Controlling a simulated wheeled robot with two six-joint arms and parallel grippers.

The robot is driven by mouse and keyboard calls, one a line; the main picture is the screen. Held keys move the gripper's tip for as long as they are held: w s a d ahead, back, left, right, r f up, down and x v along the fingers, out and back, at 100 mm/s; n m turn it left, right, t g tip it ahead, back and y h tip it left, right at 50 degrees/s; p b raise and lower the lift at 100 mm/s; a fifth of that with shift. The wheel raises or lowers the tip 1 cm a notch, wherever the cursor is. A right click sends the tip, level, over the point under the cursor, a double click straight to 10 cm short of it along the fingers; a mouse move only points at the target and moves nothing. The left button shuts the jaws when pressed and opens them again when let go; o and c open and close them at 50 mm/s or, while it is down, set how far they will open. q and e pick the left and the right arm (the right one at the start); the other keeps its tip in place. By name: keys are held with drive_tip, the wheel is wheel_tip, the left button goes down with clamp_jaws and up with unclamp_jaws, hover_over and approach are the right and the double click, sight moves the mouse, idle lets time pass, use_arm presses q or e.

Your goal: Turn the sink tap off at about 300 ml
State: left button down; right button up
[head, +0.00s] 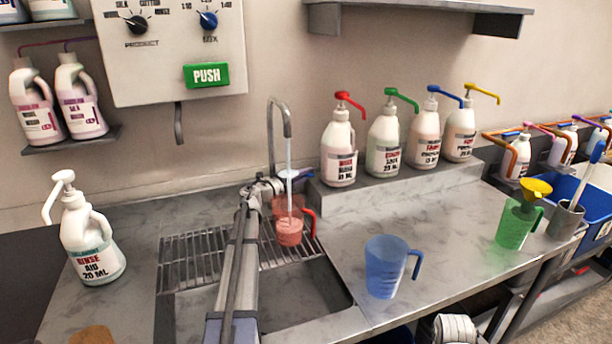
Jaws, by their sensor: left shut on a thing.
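The sink tap (287,118) has a tall grey curved spout, and a stream of water runs straight down from it. Its blue-tipped lever (307,175) shows low beside the stream. A clear red jug (289,232) with a red handle stands under the stream on the wire rack; its lower part looks filled, but I cannot read marks. My left gripper (270,187) is at the tap's base, behind and above the jug, shut on the tap lever; the fingers partly hide the grip. My right gripper is not in view.
A blue jug (384,268) stands on the counter to the right, and a green jug (515,225) with a yellow funnel farther right. Pump bottles (339,150) line the back ledge. A rinse aid bottle (92,240) stands at left. The open sink basin (305,295) lies in front.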

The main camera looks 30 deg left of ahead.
use_arm(q)
drive_tip(key=shift+y, duration=0.3)
drive_tip(key=shift+w+a+n+t+y, duration=0.15)
drive_tip(key=shift+w+n+t+y, duration=0.15)
drive_tip(key=shift+n+y, duration=0.3)
drive_tip(key=c, duration=0.9)
unclamp_jaws()
drive_tip(key=shift+v, duration=3.95)
